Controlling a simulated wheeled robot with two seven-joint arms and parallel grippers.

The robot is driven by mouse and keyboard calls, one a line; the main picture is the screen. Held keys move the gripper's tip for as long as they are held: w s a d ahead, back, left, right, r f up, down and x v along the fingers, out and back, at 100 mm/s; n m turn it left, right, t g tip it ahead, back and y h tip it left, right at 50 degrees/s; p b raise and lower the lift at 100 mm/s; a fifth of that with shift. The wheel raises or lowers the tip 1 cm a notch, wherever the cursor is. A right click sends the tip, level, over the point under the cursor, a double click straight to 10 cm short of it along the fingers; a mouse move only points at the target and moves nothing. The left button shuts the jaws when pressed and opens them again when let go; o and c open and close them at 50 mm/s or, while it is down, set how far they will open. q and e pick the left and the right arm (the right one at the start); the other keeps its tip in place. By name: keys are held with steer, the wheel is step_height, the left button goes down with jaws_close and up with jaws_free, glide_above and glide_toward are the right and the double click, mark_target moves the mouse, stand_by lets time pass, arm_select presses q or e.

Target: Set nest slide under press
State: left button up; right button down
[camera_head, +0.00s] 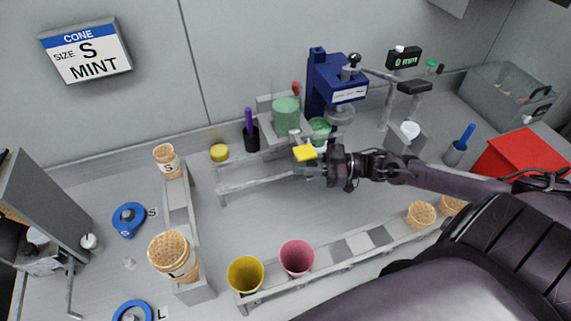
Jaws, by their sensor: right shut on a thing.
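The blue press (327,82) stands at the back, with a clear round head (341,115) at its front. Grey rails (252,184) run below and left of it. A yellow block (305,152), which looks like the handle of the nest slide, sits at the right part of these rails. My right gripper (318,164) comes in from the right and is shut at this yellow block. The gripper and arm hide part of the slide, so its exact place under the press head cannot be told. My left gripper is not in view.
Green tubs (286,111) stand behind the rails. A yellow cup (245,274) and a pink cup (297,257) stand in a front rack. Wafer cones (173,257) stand at the left. A red box (510,158) is at the right. The counter between rails and rack is clear.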

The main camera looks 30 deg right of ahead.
steer(key=d, duration=0.2)
steer(key=s+d, duration=0.1)
steer(key=d, duration=0.2)
steer(key=shift+s+d, duration=0.15)
steer(key=shift+d, duration=0.2)
steer(key=c, duration=1.5)
jaws_free()
steer(key=o, duration=0.4)
steer(key=shift+s+d, duration=0.1)
steer(key=shift+d, duration=0.1)
steer(key=b+v, duration=0.1)
steer(key=v, duration=0.6)
steer(key=shift+s+d, duration=0.25)
steer(key=shift+d, duration=0.05)
